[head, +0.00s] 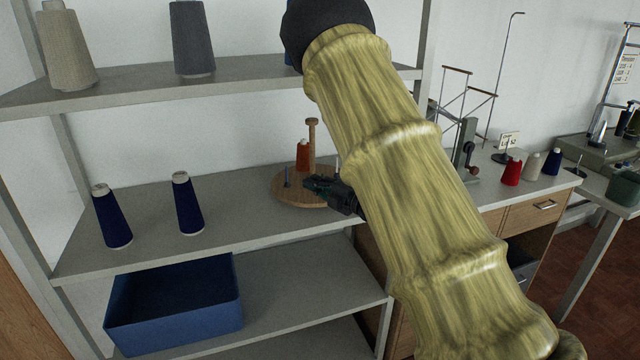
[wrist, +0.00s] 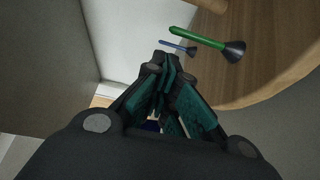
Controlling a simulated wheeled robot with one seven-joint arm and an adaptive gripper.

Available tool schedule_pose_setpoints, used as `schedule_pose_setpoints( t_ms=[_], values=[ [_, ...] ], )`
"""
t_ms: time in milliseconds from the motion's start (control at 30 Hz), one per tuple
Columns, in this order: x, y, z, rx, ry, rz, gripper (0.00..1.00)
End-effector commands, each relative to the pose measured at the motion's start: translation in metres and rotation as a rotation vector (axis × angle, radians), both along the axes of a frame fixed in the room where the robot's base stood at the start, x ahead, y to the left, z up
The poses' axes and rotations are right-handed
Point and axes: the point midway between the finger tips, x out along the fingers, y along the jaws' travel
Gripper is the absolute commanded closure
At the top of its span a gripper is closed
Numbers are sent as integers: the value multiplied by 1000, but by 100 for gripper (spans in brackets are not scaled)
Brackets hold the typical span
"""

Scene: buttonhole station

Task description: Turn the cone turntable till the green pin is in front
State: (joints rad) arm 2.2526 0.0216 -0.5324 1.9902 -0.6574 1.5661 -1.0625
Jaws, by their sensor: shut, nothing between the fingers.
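The cone turntable (head: 290,198) is a round wooden disc on the middle shelf, with a wooden post (head: 312,132) standing up from it. A blue pin (head: 287,177) stands at its left side in the head view. In the wrist view the turntable (wrist: 262,75) fills the upper right. The green pin (wrist: 198,39), with a dark base, shows there near the disc's edge, and the blue pin (wrist: 176,46) is farther off. My gripper (wrist: 164,62) is shut and empty, its tips left of the green pin. In the head view my gripper (head: 318,186) covers the disc's front right; I cannot make out the green pin there.
An orange-red cone (head: 303,154) is on the turntable. Two dark blue cones (head: 112,217) (head: 187,205) stand on the same shelf to the left. A blue bin (head: 175,308) sits below. The upper shelf (head: 130,86) overhangs, and a shelf upright (head: 425,35) is at right.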

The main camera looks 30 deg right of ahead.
Motion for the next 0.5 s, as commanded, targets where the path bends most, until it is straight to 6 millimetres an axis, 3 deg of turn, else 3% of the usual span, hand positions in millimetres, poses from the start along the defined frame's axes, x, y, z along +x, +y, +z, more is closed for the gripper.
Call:
schedule_pose_setpoints(
  t_ms=[133, 500],
  values=[
    [-1, 29, -1, -1, -1, 5, 100],
    [-64, -6, -2, 0, 0, -1, 100]
  ],
)
